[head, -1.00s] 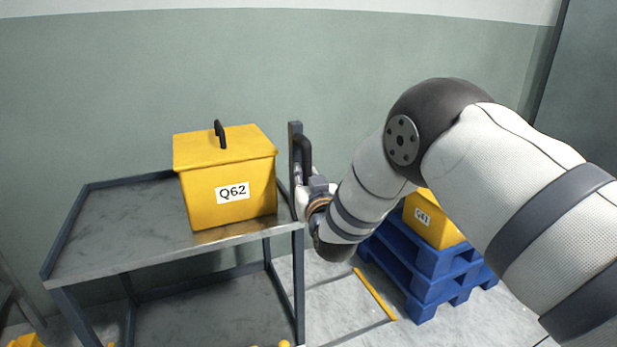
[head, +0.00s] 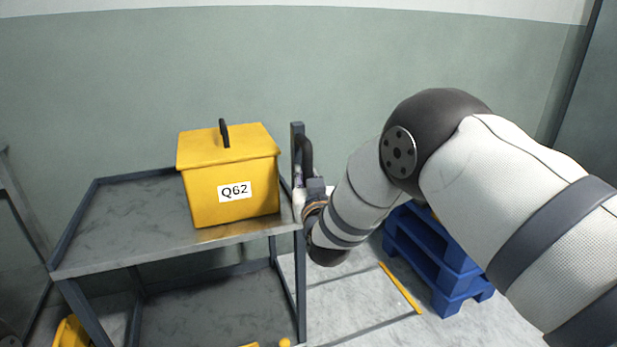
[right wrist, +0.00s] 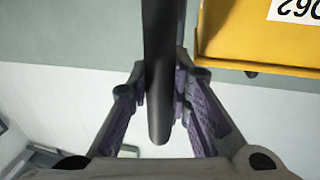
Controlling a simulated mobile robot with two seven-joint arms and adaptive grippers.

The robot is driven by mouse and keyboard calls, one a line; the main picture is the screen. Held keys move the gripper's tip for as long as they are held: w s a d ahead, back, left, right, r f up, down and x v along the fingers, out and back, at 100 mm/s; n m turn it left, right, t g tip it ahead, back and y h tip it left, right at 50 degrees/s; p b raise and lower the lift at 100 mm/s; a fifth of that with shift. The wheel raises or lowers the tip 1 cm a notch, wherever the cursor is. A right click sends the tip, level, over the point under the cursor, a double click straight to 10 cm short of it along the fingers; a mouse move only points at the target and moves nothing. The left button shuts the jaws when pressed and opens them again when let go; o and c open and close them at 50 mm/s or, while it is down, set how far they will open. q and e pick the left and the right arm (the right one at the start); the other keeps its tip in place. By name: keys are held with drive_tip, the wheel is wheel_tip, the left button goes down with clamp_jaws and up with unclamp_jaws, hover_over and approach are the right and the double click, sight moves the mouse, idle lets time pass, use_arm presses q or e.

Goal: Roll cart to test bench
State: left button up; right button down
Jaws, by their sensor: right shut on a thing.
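The cart (head: 120,222) is a grey metal two-shelf cart in the left half of the head view. A yellow lidded box (head: 228,180) labelled Q62, with a black lid handle, stands upright on its top shelf near the right end. The cart's dark upright handle (head: 306,155) rises at its right end. My right gripper (head: 306,188) is shut on this handle. In the right wrist view the dark handle bar (right wrist: 158,60) runs between the fingers, with the box's yellow side at upper right. My left gripper is out of view. The test bench cannot be identified.
Blue pallets (head: 432,258) are stacked on the floor to the right, partly behind my right arm. A yellow floor line (head: 400,288) lies between them and the cart. A grey frame (head: 22,215) stands at the left edge. The wall is close behind the cart.

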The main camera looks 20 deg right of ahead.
drive_tip(key=shift+a+f, duration=0.15)
drive_tip(key=shift+a, duration=0.1)
drive_tip(key=c, duration=1.4)
unclamp_jaws()
drive_tip(key=shift+a, duration=0.1)
drive_tip(key=shift+c, duration=0.2)
drive_tip(key=s+a, duration=0.1)
drive_tip(key=s, duration=1.1)
drive_tip(key=shift+a, duration=0.15)
